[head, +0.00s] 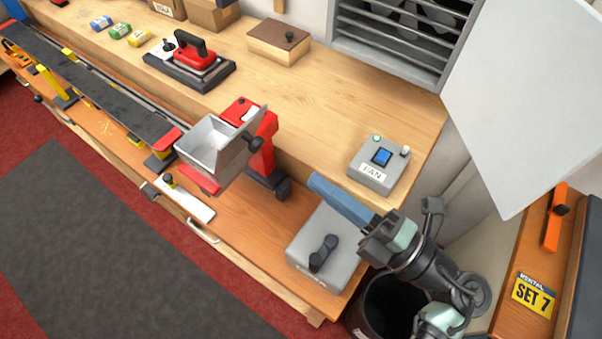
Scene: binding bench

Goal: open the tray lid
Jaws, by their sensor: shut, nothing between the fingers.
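A grey box (318,222) with a flat top and a dark handle (323,252) sits at the right end of the lower wooden bench. Its top looks closed, and the lettering on its front is too small to read. I cannot tell for certain that this top is the tray lid. A wooden box (272,50) with a brown top and a dark knob stands at the back, also closed. My gripper (318,184) is shut and empty. Its blue-grey fingers point up and left, over the far edge of the grey box, apart from the handle, and hide part of the box.
A grey FAN switch box (380,165) stands right of my fingers. A red stand with a grey metal hopper (210,146) is to the left. A dark bin (385,303) is below my arm. A white panel (535,90) fills the upper right. Bench between hopper and grey box is clear.

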